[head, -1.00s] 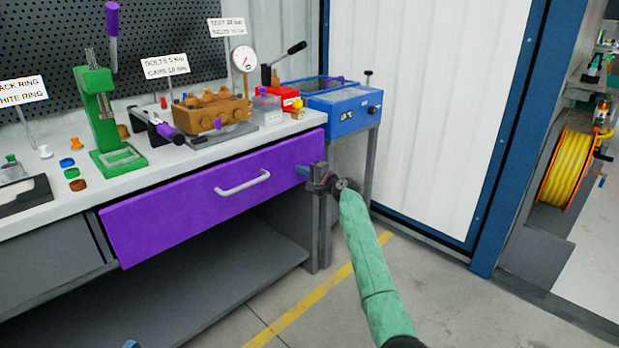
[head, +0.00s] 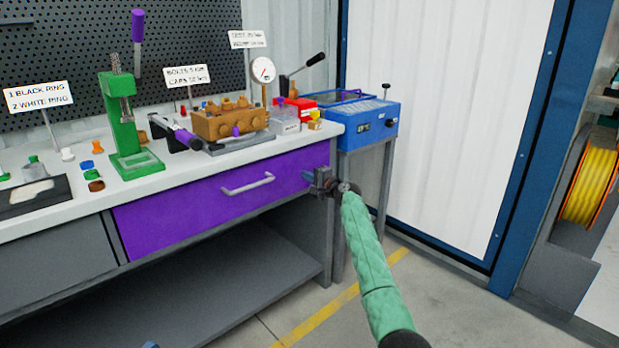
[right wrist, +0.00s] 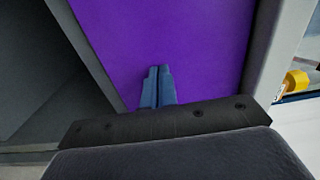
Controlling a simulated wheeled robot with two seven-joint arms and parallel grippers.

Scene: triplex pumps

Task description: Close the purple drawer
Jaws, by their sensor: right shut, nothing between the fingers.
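The purple drawer (head: 205,208) is in the bench, with a pale bar handle (head: 247,183) on its front. Its front looks flush or nearly flush with the bench frame. My right gripper (head: 308,177) is at the right end of the drawer front, right of the handle. In the right wrist view its blue fingers (right wrist: 157,84) are together and empty, pointing at the purple face (right wrist: 165,40); whether they touch it I cannot tell. A small blue tip at the bottom edge of the head view, likely my left gripper (head: 150,345), is mostly out of frame.
The bench top (head: 190,173) holds a green press (head: 125,140), a brown pump block (head: 228,122) and sign cards. A blue machine (head: 360,120) stands on a grey stand to the right. Below the drawer is an open grey shelf (head: 210,275). The floor at right is clear.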

